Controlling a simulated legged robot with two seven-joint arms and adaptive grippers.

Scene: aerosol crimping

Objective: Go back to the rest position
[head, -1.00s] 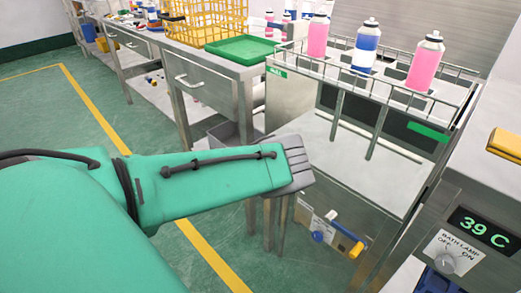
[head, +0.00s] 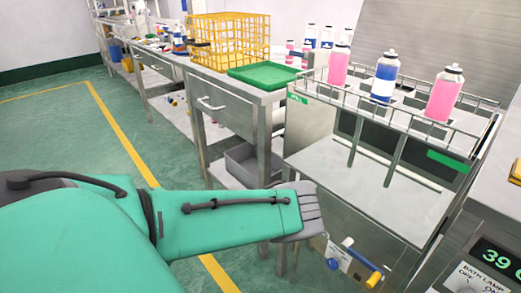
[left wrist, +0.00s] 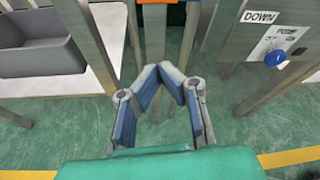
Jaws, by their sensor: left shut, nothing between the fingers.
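My left arm, green with a grey wrist end (head: 300,210), reaches in from the left in the head view, in front of the steel bench. Its fingers are not clearly visible there. In the left wrist view my left gripper (left wrist: 172,76) has its blue-padded fingers brought together at the tips, with nothing between them. It hangs over the green floor, between steel legs. My right gripper is in neither view.
A wire-railed rack holds pink bottles (head: 445,94) and a blue-and-white bottle (head: 385,78). A green tray (head: 264,76) and yellow crate (head: 232,40) are on the bench. A grey bin (left wrist: 40,52) and a DOWN control panel (left wrist: 268,42) flank the gripper. Open floor lies left.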

